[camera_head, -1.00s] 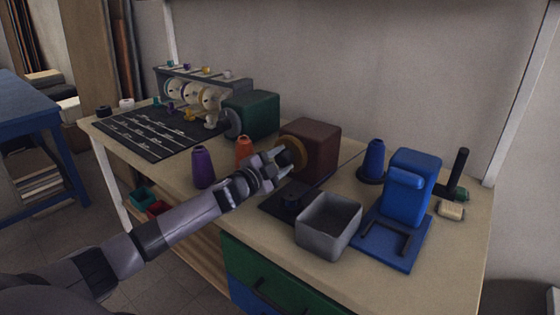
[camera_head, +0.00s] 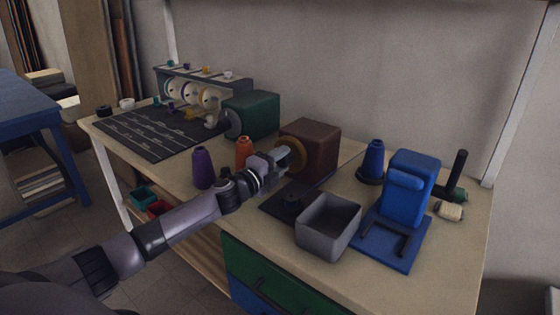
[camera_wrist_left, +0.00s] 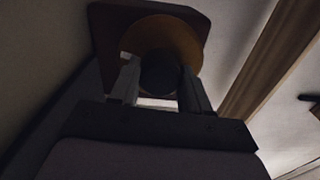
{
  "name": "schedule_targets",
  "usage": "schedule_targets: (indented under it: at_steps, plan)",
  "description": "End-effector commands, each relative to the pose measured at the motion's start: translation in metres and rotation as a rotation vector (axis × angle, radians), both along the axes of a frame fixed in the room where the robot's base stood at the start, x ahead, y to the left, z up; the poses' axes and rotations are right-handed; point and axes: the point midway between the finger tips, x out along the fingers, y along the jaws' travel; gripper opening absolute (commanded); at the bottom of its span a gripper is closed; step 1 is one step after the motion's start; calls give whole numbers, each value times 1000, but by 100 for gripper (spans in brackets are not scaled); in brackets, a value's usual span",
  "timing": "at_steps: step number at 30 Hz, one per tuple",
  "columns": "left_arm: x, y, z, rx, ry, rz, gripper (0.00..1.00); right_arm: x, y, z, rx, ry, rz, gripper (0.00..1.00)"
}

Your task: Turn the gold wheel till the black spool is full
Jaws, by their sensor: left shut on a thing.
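The gold wheel (camera_head: 298,151) is on the left face of a brown box (camera_head: 318,143) on the bench. My left gripper (camera_head: 284,158) is at the wheel's front, its arm coming from the lower left. In the left wrist view the gold wheel (camera_wrist_left: 165,38) is straight ahead, and my left gripper (camera_wrist_left: 161,80) is shut on a dark round piece at its centre. My right gripper is not in view.
A grey open bin (camera_head: 328,226) and a blue machine (camera_head: 405,195) stand to the right. Purple (camera_head: 203,167) and orange (camera_head: 243,151) cones stand close to my left wrist. A green box (camera_head: 252,115) and a black mat (camera_head: 150,131) are at the left.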

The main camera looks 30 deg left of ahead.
Motion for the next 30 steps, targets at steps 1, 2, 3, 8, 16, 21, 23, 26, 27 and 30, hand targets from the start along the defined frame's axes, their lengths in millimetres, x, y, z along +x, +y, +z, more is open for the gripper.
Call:
schedule_targets:
  at_steps: [1, 2, 3, 8, 16, 21, 23, 26, 27, 30]
  plan:
    - [0, -1, 0, 46, -2, -3, 16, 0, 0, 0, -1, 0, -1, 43]
    - [0, -1, -1, 74, -5, -3, 16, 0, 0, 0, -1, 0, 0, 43]
    - [0, -1, -1, 112, -7, -3, 16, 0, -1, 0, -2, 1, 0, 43]
    - [0, -1, -1, 264, -19, -4, 16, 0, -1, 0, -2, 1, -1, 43]
    - [0, -1, -2, 521, -39, -5, 16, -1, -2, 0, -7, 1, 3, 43]
    - [0, -1, -2, 681, -52, -5, 16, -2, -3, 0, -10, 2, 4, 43]
    - [0, -1, -2, 738, -56, -5, 16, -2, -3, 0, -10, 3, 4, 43]
    - [0, -1, -2, 834, -63, -5, 16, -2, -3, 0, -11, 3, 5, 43]
    - [0, -1, -2, 869, -66, -5, 16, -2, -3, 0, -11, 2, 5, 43]
    - [0, -1, -2, 964, -74, -5, 16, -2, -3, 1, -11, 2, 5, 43]
